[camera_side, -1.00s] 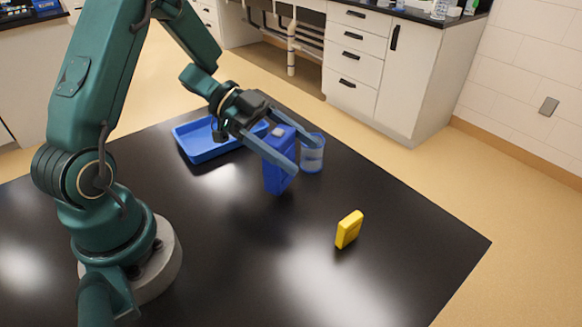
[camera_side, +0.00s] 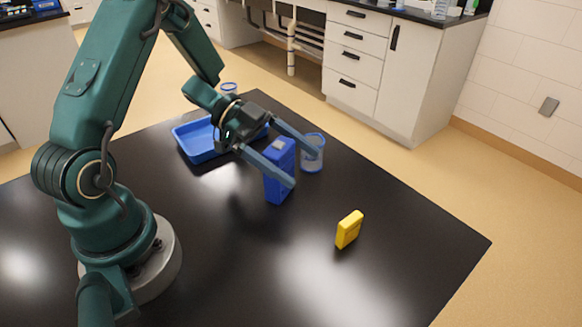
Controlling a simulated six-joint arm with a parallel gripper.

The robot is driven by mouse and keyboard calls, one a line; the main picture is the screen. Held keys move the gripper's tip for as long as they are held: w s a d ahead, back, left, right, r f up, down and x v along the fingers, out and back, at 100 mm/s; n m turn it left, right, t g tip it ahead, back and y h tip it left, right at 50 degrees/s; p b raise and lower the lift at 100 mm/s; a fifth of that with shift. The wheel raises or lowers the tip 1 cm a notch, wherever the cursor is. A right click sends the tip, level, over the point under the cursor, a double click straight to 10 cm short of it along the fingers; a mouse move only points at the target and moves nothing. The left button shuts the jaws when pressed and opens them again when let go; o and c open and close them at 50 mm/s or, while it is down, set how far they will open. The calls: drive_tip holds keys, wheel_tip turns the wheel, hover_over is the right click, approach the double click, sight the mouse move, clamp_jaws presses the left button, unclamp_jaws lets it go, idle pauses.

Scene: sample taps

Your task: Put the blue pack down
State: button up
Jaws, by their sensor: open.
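The blue pack (camera_side: 281,160) is an upright box with a pale patch near its top. It appears to stand on the black table, left of a clear cup with a blue rim (camera_side: 312,155). My gripper (camera_side: 305,168) is open. Its two long fingers reach past the pack, one across its front and the other behind it, towards the cup. The near finger hides part of the pack's face. I cannot tell whether either finger touches the pack or the cup.
A blue tray (camera_side: 187,148) lies at the back left, partly behind my gripper. A small yellow box (camera_side: 349,229) stands at the front right. The table (camera_side: 400,225) is clear to the right.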

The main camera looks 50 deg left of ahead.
drive_tip(key=v, duration=1.2)
drive_tip(key=w+a+r+n+t+y, duration=0.1)
drive_tip(key=w+r+n+t+y, duration=0.6)
drive_tip(key=w+r+t+y, duration=0.45)
drive_tip(key=s+d+f+n+g, duration=0.3)
drive_tip(key=s+d+g, duration=0.2)
drive_tip(key=s, duration=0.5)
drive_tip(key=s+d+f+n+g, duration=0.3)
drive_tip(key=s+d+g, duration=0.3)
drive_tip(key=s, duration=0.4)
drive_tip(key=shift+s+f+y, duration=0.3)
drive_tip(key=shift+f+y, duration=0.15)
drive_tip(key=shift+f, duration=0.15)
